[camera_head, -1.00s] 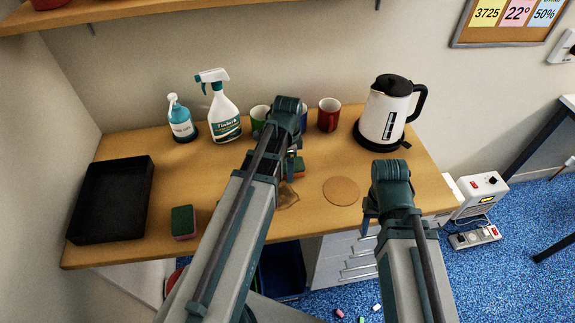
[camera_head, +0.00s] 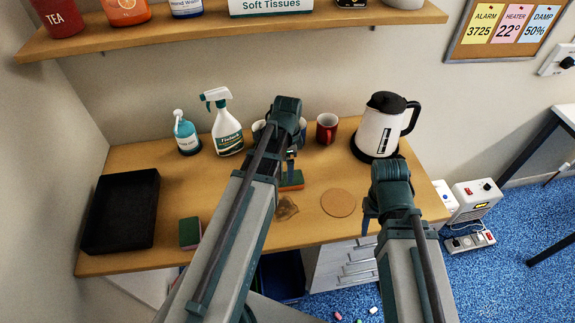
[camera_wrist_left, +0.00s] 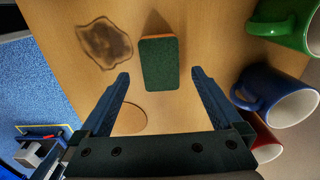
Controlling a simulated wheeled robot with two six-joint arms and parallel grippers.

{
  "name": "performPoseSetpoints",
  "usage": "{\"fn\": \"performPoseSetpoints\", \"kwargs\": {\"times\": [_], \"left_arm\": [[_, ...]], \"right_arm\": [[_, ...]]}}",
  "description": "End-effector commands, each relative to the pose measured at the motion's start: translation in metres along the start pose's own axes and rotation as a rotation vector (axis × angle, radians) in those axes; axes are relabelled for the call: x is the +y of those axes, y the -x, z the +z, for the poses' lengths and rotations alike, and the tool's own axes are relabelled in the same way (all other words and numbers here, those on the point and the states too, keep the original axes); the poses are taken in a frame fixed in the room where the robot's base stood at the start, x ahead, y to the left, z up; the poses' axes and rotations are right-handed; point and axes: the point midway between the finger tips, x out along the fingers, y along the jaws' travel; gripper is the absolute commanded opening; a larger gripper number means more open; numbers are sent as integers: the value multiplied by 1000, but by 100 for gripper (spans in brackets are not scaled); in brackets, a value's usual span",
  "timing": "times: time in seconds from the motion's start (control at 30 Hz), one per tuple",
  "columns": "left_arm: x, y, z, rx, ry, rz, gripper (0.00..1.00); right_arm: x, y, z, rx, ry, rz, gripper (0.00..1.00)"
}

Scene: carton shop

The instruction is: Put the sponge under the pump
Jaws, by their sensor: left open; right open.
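A sponge with a dark green top and orange body (camera_head: 292,182) lies on the desk near the middle. My left gripper (camera_head: 290,160) is above it, open and empty. In the left wrist view this sponge (camera_wrist_left: 158,63) shows ahead of and between the open fingers (camera_wrist_left: 160,76). The teal pump bottle (camera_head: 187,136) stands upright at the back left of the desk. A second sponge, green and red (camera_head: 190,232), lies near the front left edge. My right gripper (camera_head: 371,213) is open at the desk's front right; its fingers are partly hidden.
A spray bottle (camera_head: 226,128) stands right of the pump bottle. Mugs, including a red one (camera_head: 327,129), and a kettle (camera_head: 381,128) stand at the back. A black tray (camera_head: 121,213) is at left. A brown stain (camera_head: 286,208) and cork mat (camera_head: 338,203) lie in front.

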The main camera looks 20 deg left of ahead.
Motion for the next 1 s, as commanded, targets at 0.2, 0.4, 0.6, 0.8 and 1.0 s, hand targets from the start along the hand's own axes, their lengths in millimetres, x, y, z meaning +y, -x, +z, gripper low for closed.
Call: {"fn": "performPoseSetpoints", "kwargs": {"times": [0.2, 0.4, 0.6, 0.8, 1.0], "left_arm": [[0, 42, 0, 0, 0, 0, 100], [0, 57, 0, 0, 0, 0, 100], [4, 57, -3, -2, 7, 0, 100], [64, 57, -40, -33, 188, -4, 100], [142, 57, -72, -72, 465, -34, 100]], "right_arm": [[4, 42, 2, 0, 1, 0, 50], [5, 57, 3, 0, -2, -1, 50], [5, 56, 3, 0, -2, -1, 50], [5, 56, 3, 0, -2, -1, 50], [5, 56, 3, 0, -2, -1, 50]]}}
